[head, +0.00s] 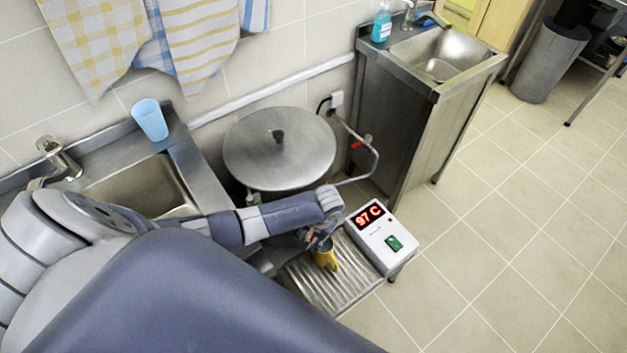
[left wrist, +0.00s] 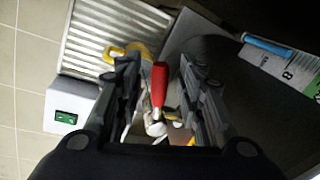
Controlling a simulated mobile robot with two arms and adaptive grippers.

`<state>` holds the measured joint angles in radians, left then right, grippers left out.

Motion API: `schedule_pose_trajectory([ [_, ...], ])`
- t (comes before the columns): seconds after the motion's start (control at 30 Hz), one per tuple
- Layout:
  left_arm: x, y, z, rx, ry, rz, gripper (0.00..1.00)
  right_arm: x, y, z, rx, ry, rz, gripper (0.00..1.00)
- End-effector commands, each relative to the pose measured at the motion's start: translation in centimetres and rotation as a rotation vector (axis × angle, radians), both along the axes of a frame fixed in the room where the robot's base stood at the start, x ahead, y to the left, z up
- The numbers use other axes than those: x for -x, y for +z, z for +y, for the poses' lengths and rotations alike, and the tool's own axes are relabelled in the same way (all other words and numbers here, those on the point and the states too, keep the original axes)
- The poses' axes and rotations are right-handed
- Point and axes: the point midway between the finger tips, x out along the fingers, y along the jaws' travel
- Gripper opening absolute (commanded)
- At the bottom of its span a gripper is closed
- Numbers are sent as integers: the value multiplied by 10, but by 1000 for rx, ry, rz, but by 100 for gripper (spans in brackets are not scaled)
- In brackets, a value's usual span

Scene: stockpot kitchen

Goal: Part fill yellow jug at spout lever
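The yellow jug (head: 326,258) stands on the ribbed metal drip tray (head: 318,290), partly hidden by my left gripper. A piece of it also shows in the left wrist view (left wrist: 140,50), behind the fingers. My left gripper (head: 322,238) is above the jug, beside the stockpot. In the left wrist view my left gripper (left wrist: 163,70) is open, with a red lever (left wrist: 160,86) between its fingers and a gap visible on both sides. Shiny metal spout parts (left wrist: 155,127) show below the lever. Whether the jug holds liquid cannot be seen. My right gripper is not in view.
The lidded stockpot (head: 265,160) stands behind my left forearm. A white control box (head: 383,237) reading 97 C sits at the tray's right. A steel sink (head: 145,186) and blue cup (head: 149,120) are at left.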

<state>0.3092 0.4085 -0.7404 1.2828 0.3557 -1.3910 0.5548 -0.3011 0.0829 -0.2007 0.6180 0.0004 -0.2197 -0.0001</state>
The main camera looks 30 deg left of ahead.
Motion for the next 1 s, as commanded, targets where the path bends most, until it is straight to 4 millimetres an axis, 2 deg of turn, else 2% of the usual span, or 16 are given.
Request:
schedule_pose_trajectory([
  [0.4,-1,75,-15,3,-1,-5,35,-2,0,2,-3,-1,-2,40],
  [0.53,-1,94,-19,2,-1,-4,35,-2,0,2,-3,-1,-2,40],
  [0.7,0,107,-21,0,1,-2,35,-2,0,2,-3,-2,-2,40],
  [1.0,0,108,-21,0,1,-1,35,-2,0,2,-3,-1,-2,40],
])
